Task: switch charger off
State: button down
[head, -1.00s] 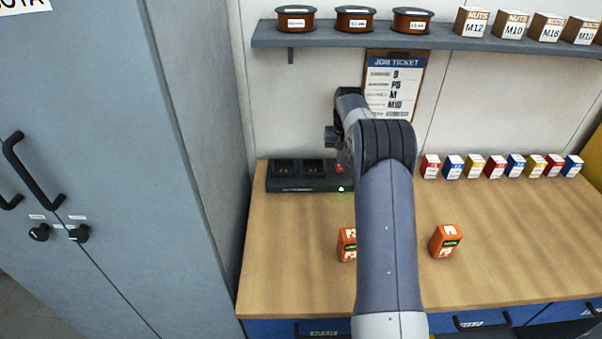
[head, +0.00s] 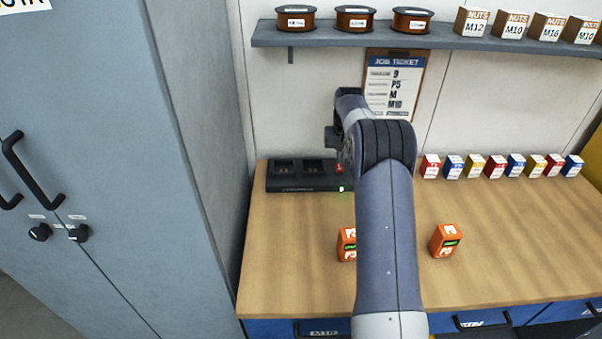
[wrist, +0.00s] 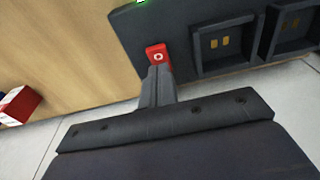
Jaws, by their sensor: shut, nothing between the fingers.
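The charger (head: 290,186) is a dark box at the back left of the workbench, with two empty bays; it also shows in the wrist view (wrist: 185,22). Its red rocker switch (wrist: 157,54) is marked with a white circle and sits beside the bays; in the head view the switch (head: 339,168) shows at the charger's right end. A green light (wrist: 142,2) is lit on the charger. My gripper (wrist: 158,72) is shut and empty, its fingertips right at the red switch. I cannot tell if they touch it. In the head view my arm hides the gripper.
Two orange batteries (head: 445,240) (head: 347,244) stand on the workbench (head: 290,260). Several small coloured boxes (head: 492,167) line the back right. A shelf (head: 330,38) with spools hangs above, and a job ticket (head: 393,85) is on the wall. A grey cabinet (head: 110,130) stands left.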

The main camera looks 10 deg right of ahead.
jog(key=shift+f+b, duration=0.55)
jog(key=shift+f, duration=0.65)
dwell(0.4)
jog(key=shift+r+p, duration=2.9)
jog(key=shift+r, duration=0.7)
jog(key=shift+f, duration=0.15)
notch_tip(320, 180, down, 7)
jog(key=b, duration=0.6)
jog(key=shift+r, duration=0.3)
notch_tip(320, 180, up, 9)
jog(key=p, duration=0.6)
jog(key=shift+f, duration=0.2)
